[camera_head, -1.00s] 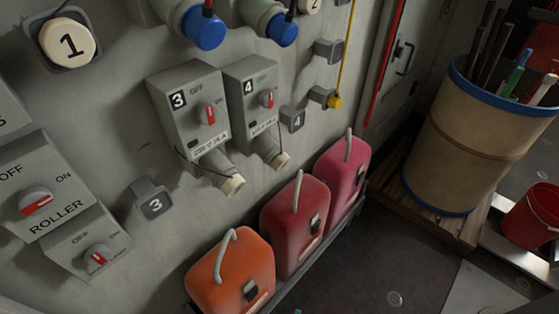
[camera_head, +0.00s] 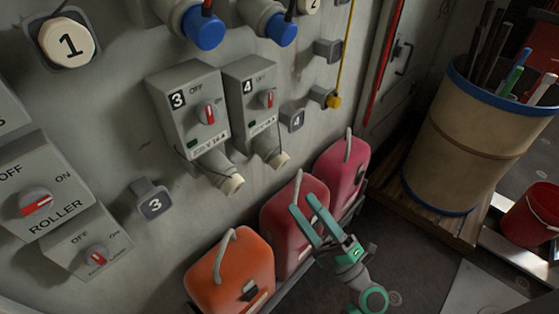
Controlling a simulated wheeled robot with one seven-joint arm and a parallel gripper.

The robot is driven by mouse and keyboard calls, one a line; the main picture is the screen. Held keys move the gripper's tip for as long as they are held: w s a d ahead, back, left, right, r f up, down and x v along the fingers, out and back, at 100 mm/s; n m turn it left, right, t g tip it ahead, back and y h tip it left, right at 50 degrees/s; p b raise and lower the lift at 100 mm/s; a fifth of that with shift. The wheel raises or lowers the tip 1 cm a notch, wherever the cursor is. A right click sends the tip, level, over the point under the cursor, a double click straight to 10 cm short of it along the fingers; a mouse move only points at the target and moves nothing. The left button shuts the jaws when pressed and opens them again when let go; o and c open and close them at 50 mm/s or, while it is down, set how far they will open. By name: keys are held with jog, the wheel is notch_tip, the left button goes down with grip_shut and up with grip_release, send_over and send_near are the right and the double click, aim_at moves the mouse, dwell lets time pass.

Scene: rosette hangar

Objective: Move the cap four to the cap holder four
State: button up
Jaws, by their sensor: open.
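Cap four (camera_head: 282,160) is a small cream cap on the end of the grey socket pipe (camera_head: 266,147) below the box marked 4 (camera_head: 251,94). Cap holder four (camera_head: 292,119) is a small grey wall bracket marked 4, above and right of the cap, and looks empty. My gripper (camera_head: 301,202), with green fingers, is open and empty. In the picture its fingertips lie below and right of cap four, in front of the dark red canister; it appears apart from the cap.
An orange canister (camera_head: 231,275), a dark red one (camera_head: 280,226) and a pink one (camera_head: 343,172) stand along the wall. A matching cream cap (camera_head: 232,184) sits under box 3 (camera_head: 190,110). A yellow cord (camera_head: 347,50) hangs right of holder four. A barrel (camera_head: 465,150) stands right.

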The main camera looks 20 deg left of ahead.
aim_at(283, 165)
jog(key=w+n+g, duration=0.1)
jog(key=w, duration=0.1)
jog(key=w+r+n+g, duration=0.1)
jog(key=w, duration=0.1)
jog(key=shift+w+r+n+g+h, duration=0.1)
jog(key=shift+w+n+g+h, duration=0.25)
jog(key=shift+n+g+h, duration=0.05)
jog(key=shift+a, duration=0.1)
jog(key=shift+x, duration=4.5)
jog(key=shift+s+a, duration=0.1)
jog(key=c, duration=1.4)
jog(key=shift+c, duration=0.2)
